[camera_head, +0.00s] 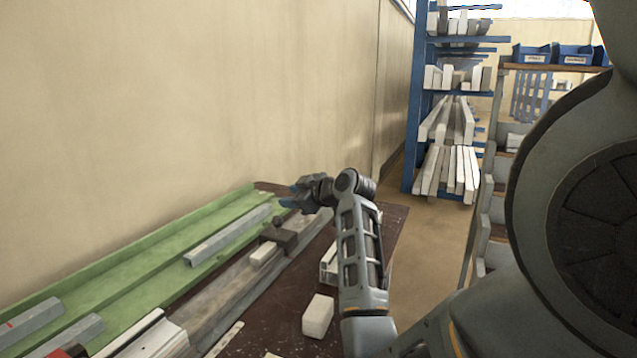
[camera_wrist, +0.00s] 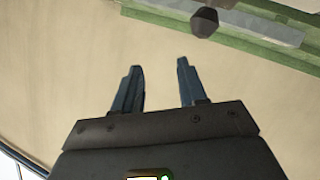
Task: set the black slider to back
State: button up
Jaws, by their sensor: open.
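A dark block with a knob, which looks like the black slider (camera_head: 284,238), sits on the grey rail (camera_head: 225,300) along the bench, near the rail's far end. A dark knob (camera_wrist: 204,22) shows at the top of the wrist view, in front of a green strip; it appears to be the same part. My gripper (camera_head: 290,196) is above and beyond the slider, apart from it. In the wrist view my gripper (camera_wrist: 158,66) is open, with nothing between its blue fingers and the beige wall behind them. My arm hides part of the bench.
A green channel (camera_head: 130,262) runs along the wall (camera_head: 180,110) with grey profiles (camera_head: 225,238) in it. White blocks (camera_head: 318,314) lie on the dark bench top (camera_head: 285,325). A blue rack (camera_head: 412,120) with pale bars stands beyond the bench, with clear floor before it.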

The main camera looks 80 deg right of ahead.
jog(key=s+d+r, duration=0.2)
jog(key=s+r, duration=0.2)
jog(key=s, duration=0.2)
jog(key=shift+s+d, duration=0.25)
jog(key=shift+s, duration=0.05)
jog(key=shift+r, duration=0.15)
